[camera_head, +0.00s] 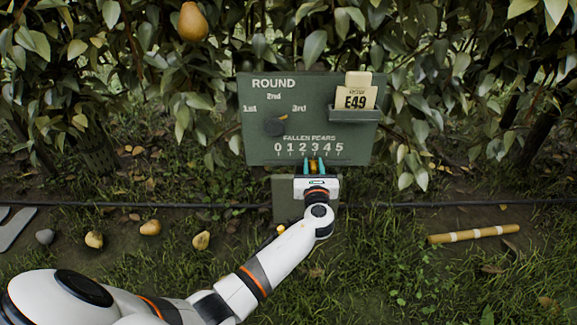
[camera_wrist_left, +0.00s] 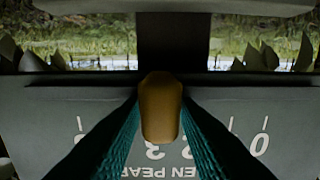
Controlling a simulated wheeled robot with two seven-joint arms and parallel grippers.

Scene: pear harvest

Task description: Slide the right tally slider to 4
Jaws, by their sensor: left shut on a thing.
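The green tally board (camera_head: 256,151) stands against the hedge, with "FALLEN PEARS" and a 0 to 5 scale (camera_head: 309,147) along its lower part. My left gripper (camera_head: 316,164) is at the board's lower edge, below the scale near the 3. It is shut on a yellow-brown slider knob, which shows between the teal fingers in the left wrist view (camera_wrist_left: 160,105). That view shows the scale upside down, with the knob near the 3 and partly covering it. The 4 and 5 are hidden there by the knob and fingers. My right gripper is not in view.
A dark hose (camera_head: 430,204) crosses behind my arm. Fallen pears (camera_head: 150,228) lie at left, a banded stick (camera_head: 474,234) at right. A pear (camera_head: 192,22) hangs above.

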